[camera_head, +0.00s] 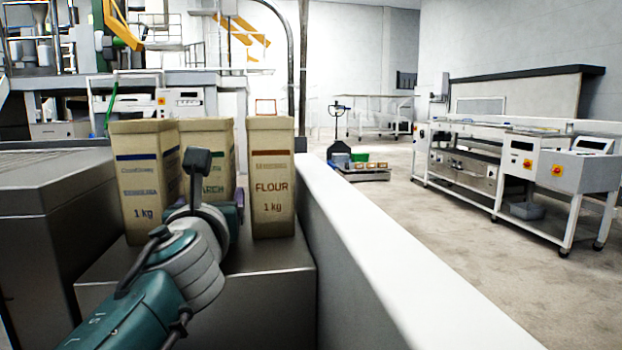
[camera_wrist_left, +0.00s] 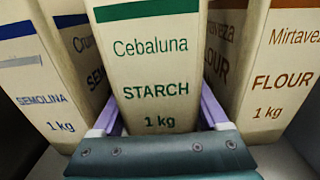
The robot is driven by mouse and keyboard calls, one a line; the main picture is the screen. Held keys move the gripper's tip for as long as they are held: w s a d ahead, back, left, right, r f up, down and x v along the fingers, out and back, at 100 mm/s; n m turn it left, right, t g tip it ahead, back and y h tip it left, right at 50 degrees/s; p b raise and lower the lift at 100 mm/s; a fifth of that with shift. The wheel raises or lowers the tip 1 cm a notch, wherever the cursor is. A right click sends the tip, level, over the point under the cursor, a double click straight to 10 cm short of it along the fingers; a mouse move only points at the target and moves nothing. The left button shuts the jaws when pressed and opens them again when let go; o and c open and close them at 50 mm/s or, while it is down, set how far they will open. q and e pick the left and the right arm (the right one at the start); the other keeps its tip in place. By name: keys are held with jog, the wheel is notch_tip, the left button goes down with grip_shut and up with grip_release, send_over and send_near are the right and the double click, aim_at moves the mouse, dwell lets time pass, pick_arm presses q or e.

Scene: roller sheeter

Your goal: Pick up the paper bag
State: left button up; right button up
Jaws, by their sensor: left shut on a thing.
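Three tan paper bags stand upright side by side on a metal surface. The starch bag (camera_wrist_left: 158,75) has a green band and is in the middle of the left wrist view; in the head view its upper part (camera_head: 208,140) shows behind my arm. My left gripper (camera_wrist_left: 160,118) is shut on the starch bag, with a purple finger on each side of its lower part. The semolina bag (camera_head: 146,175) with a blue band is on the left. The flour bag (camera_head: 272,180) with a brown band is on the right. My right gripper is not in view.
The metal surface (camera_head: 270,290) under the bags is bounded on the right by a long white ledge (camera_head: 390,265). A grey machine block (camera_head: 40,200) stands on the left. A white machine (camera_head: 520,165) stands farther off, across open floor (camera_head: 440,250).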

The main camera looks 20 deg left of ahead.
pick_arm(q)
grip_shut()
jog(key=shift+r, duration=0.15)
jog(key=shift+r, duration=0.1)
